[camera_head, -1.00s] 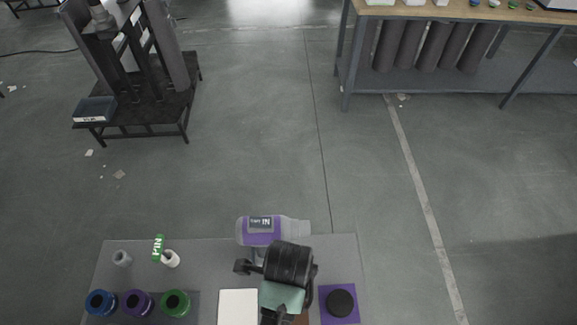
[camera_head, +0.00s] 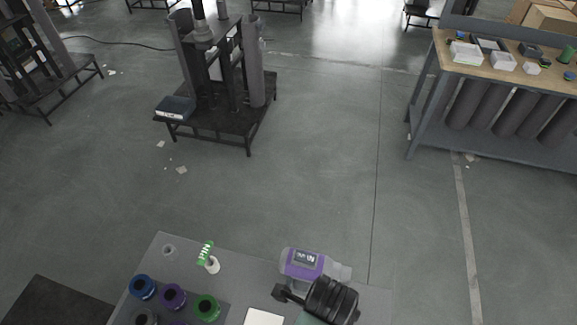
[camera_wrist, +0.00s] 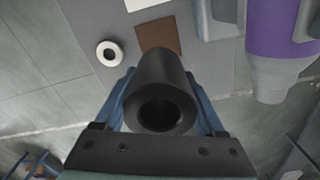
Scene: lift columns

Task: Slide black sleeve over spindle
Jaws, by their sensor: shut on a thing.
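In the wrist view my gripper (camera_wrist: 160,98) is shut on a black sleeve (camera_wrist: 158,75), a hollow cylinder with its open end facing the camera. Blue fingers hold it from both sides, above the grey tray. In the head view a dark lift-column stand (camera_head: 252,92) stands on the floor ahead, with a grey upright shaft (camera_head: 198,14) at its top that looks like the spindle. The sleeve is well apart from the stand.
The grey tray (camera_head: 232,264) carries blue (camera_head: 142,287), purple (camera_head: 172,297) and green (camera_head: 206,307) rings and a purple-banded bottle (camera_head: 303,262). A workbench (camera_head: 425,95) stands at right, another stand (camera_head: 30,65) at left.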

